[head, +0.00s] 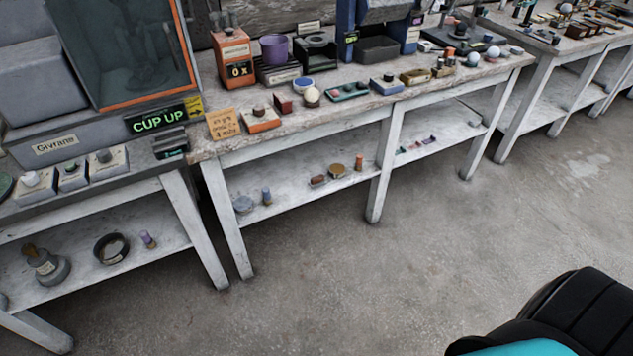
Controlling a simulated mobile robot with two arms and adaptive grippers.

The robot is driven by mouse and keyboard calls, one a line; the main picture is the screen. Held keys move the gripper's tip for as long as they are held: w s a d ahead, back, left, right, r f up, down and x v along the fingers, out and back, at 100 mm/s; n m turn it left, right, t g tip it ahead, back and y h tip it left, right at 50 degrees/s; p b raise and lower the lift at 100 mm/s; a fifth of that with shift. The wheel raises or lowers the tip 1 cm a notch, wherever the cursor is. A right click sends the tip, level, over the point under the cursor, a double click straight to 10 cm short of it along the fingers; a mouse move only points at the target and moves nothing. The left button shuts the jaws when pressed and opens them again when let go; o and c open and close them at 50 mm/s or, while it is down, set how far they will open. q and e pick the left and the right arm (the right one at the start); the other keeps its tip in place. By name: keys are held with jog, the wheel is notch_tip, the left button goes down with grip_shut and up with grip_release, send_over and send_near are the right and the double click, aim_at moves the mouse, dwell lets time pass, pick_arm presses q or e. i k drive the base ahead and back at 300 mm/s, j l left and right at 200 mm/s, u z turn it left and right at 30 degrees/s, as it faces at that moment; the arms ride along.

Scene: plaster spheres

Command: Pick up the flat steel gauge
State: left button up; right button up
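I cannot make out a flat steel gauge in the head view; the small items on the benches are too small to tell apart at this distance. The middle workbench (290,134) carries many small tools and blocks along its worn white top. Neither of my grippers shows in the head view.
An orange-framed cabinet (186,50) with a "CUP UP" sign (158,119) stands at the left. An orange box (234,58) and a purple cup (274,50) stand on the middle bench. A lower shelf (300,172) holds small parts. The concrete floor (420,240) in front is clear.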

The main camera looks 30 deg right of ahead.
aim_at(318, 181)
jog(key=z, duration=1.9)
jog(key=i+j+u, duration=0.1)
jog(key=u, duration=0.25)
jog(key=i+u, duration=0.45)
jog(key=u, duration=0.25)
